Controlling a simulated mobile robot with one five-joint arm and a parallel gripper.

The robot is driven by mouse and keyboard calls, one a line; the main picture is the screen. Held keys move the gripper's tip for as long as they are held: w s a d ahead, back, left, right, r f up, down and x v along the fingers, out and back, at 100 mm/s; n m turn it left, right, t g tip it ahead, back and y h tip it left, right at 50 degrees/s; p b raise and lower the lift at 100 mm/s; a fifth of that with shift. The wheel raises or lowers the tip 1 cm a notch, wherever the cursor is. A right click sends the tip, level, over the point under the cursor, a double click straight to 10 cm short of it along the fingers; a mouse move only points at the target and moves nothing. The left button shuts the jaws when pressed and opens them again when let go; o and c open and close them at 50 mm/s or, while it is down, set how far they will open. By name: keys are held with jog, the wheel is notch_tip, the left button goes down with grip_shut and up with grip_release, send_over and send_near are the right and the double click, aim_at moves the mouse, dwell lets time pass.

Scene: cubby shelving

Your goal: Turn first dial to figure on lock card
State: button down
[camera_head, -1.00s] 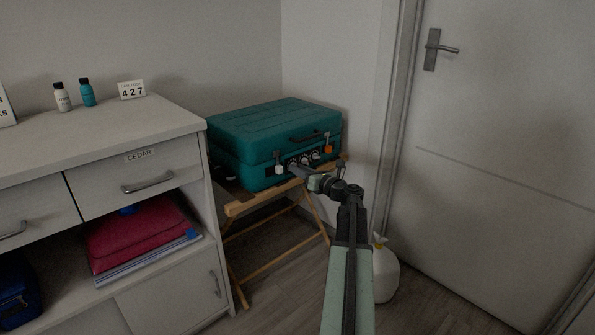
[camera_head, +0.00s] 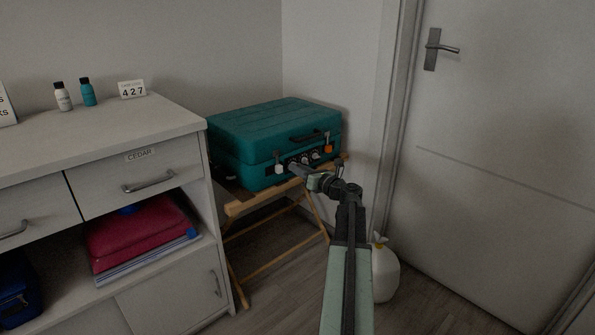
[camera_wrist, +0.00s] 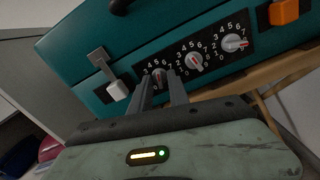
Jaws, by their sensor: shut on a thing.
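A teal case (camera_head: 270,140) lies with its lock face toward me. The lock card (camera_head: 132,89) on the cabinet top reads 427. The wrist view shows a black panel with three numbered dials: the first dial (camera_wrist: 159,75) at left, the second dial (camera_wrist: 195,61) in the middle, the third dial (camera_wrist: 234,43) at right. My gripper (camera_wrist: 161,80) is shut on the first dial, one finger on each side of its knob. The fingers partly hide this dial, and I cannot tell which figure it points to. In the head view my gripper (camera_head: 294,166) reaches the case front.
A white latch (camera_wrist: 117,90) is left of the dials and an orange latch (camera_wrist: 284,12) right of them. The case rests on a wooden folding stand (camera_head: 262,203).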

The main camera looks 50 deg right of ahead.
jog(key=shift+d+n, duration=0.1)
jog(key=shift+n, duration=2.6)
jog(key=c, duration=1.6)
grip_release()
jog(key=s, duration=0.7)
jog(key=shift+s+a, duration=0.35)
